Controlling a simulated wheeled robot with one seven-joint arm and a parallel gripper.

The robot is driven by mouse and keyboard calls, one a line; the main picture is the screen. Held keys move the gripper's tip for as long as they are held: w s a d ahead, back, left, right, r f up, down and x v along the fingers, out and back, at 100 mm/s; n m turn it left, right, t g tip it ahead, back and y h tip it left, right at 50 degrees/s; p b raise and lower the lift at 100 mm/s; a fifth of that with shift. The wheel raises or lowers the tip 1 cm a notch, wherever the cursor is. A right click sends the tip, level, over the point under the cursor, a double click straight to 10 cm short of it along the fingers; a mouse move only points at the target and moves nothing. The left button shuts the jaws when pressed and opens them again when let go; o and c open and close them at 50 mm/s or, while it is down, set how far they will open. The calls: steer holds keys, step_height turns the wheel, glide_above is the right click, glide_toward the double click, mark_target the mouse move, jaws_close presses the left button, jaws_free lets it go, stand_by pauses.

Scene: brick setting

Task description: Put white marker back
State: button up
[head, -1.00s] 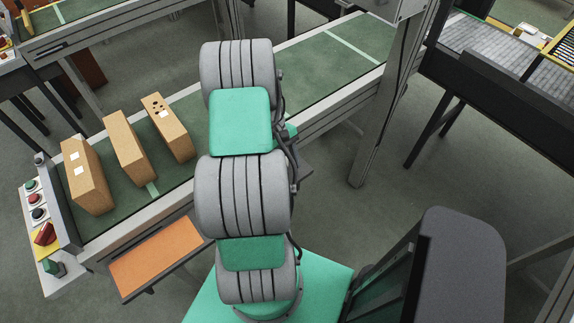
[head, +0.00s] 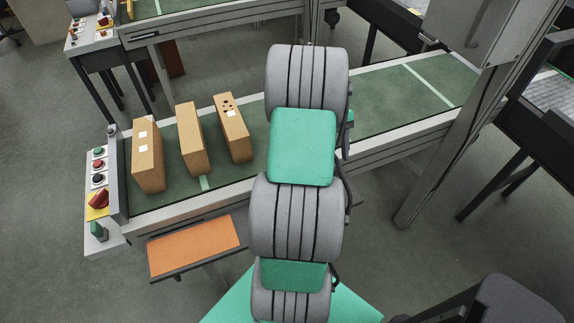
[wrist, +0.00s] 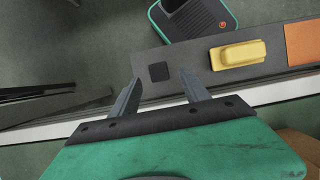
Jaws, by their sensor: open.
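No white marker can be made out in either view. My gripper (wrist: 160,78) is open, with nothing between its two fingers. In the wrist view it is over a narrow dark grey shelf (wrist: 197,68). A small black square (wrist: 158,71) on the shelf shows between the fingertips. A yellow block-like object (wrist: 238,54) lies on the shelf to the right of the fingers. In the head view my arm hides the gripper.
An orange panel (head: 195,247) lies on the shelf beside the conveyor (head: 375,120); its edge also shows in the wrist view (wrist: 302,44). Three cardboard boxes, left (head: 147,160), middle (head: 192,140) and right (head: 234,130), stand on the belt. A button panel (head: 98,180) is at the belt's left end.

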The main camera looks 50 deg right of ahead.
steer(key=w+a+r+n+t+h, duration=0.35)
steer(key=w+a+r, duration=0.55)
steer(key=w+a, duration=0.55)
steer(key=a+r+n+t, duration=0.1)
steer(key=a+r+t, duration=0.1)
steer(key=a, duration=1)
steer(key=a+r+n+t+y, duration=0.1)
steer(key=a+t, duration=0.1)
steer(key=a, duration=1)
steer(key=shift+s+r+t, duration=0.35)
steer(key=shift+s, duration=0.1)
steer(key=shift+y, duration=0.25)
